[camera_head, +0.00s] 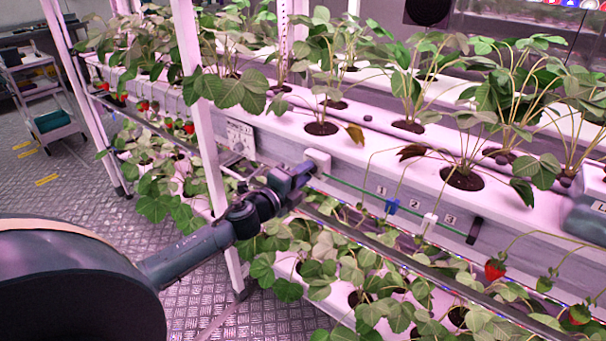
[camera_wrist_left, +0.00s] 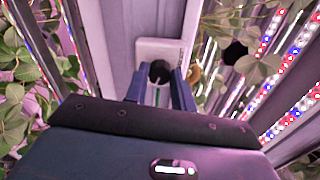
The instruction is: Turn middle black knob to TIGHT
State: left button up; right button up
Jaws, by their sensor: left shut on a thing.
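A black knob (camera_wrist_left: 159,72) sits on the face of a small white box (camera_wrist_left: 150,49) in the left wrist view. The box also shows in the head view (camera_head: 318,157), fixed to the side of the white planting gutter. My left gripper (camera_wrist_left: 159,78) has its two blue fingers on either side of the knob and is shut on it. In the head view the left gripper (camera_head: 306,170) points at the box, and its fingers hide the knob. I cannot read any TIGHT mark. My right gripper is not in view.
A green line (camera_head: 365,192) runs right from the box along the gutter (camera_head: 350,165). A blue clip (camera_head: 391,206), a white clip (camera_head: 430,221) and a black block (camera_head: 474,230) sit along it. A white post (camera_head: 196,90) stands left. Strawberry plants hang around, with red berries (camera_head: 495,269) at right.

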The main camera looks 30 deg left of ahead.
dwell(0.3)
pick_arm(q)
jog(key=o, duration=1)
jog(key=s+a+b, duration=0.1)
jog(key=s, duration=1.2)
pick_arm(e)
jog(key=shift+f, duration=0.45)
pick_arm(q)
jog(key=s+d+f+n+g+p, duration=0.1)
jog(key=s+d+f+n+g, duration=0.1)
jog(key=s+d+f+n, duration=0.2)
jog(key=s+d+f+n+g+h+p, duration=0.1)
jog(key=s+d+f+n, duration=0.4)
jog(key=d, duration=0.5)
jog(key=s+d+f+n+g+p, duration=0.3)
jog(key=s+d+f+n+g, duration=0.1)
jog(key=d+f+n, duration=0.3)
jog(key=shift+s+d+n+h, duration=0.3)
jog(key=shift+s+d+n, duration=0.3)
jog(key=shift+n, duration=0.2)
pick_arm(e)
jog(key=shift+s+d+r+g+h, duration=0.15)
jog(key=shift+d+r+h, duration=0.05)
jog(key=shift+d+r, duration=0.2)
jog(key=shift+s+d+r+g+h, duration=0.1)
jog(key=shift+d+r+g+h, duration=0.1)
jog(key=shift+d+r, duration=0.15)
